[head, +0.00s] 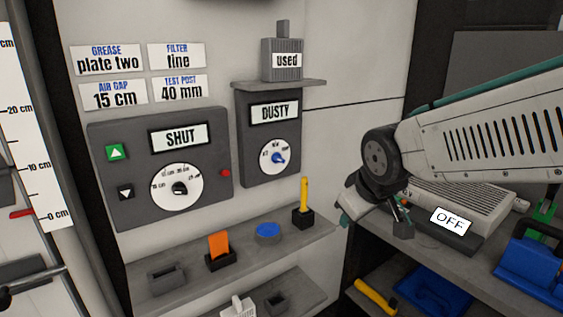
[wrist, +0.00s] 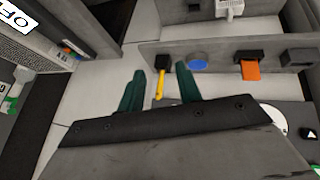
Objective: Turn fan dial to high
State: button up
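A grey panel (head: 270,170) with a display reading DUSTY carries a white round dial (head: 290,153) with a blue knob; its small markings are unreadable. A grey unit (head: 480,208) with a slotted top and a sign reading OFF (head: 451,220) sits on the right-hand shelf. I cannot tell which of these carries the fan dial. My gripper (wrist: 160,70) shows two teal fingers apart with nothing between them. In the head view it hangs left of the OFF unit, its fingers mostly hidden by my wrist. The OFF sign (wrist: 16,16) also shows in the wrist view.
A larger panel (head: 215,133) reading SHUT has a dial and buttons. Below it, a grey shelf (head: 150,291) holds an orange card (head: 219,244), a blue disc (head: 268,230) and a yellow-handled tool (head: 304,195). A grey "used" filter box (head: 282,72) stands above the DUSTY panel.

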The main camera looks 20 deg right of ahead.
jog(key=w+n+t, duration=0.5)
jog(key=w+t, duration=0.1)
jog(key=w, duration=0.9)
jog(key=n+t+y, duration=0.5)
jog(key=n+y, duration=0.1)
jog(key=n, duration=0.1)
send_near(281, 160)
jog(key=shift+y, duration=0.4)
jog(key=x, duration=0.8)
jog(key=shift+w+f, duration=0.15)
jog(key=shift+w, duration=0.1)
jog(key=shift+d, duration=0.1)
grip_shut()
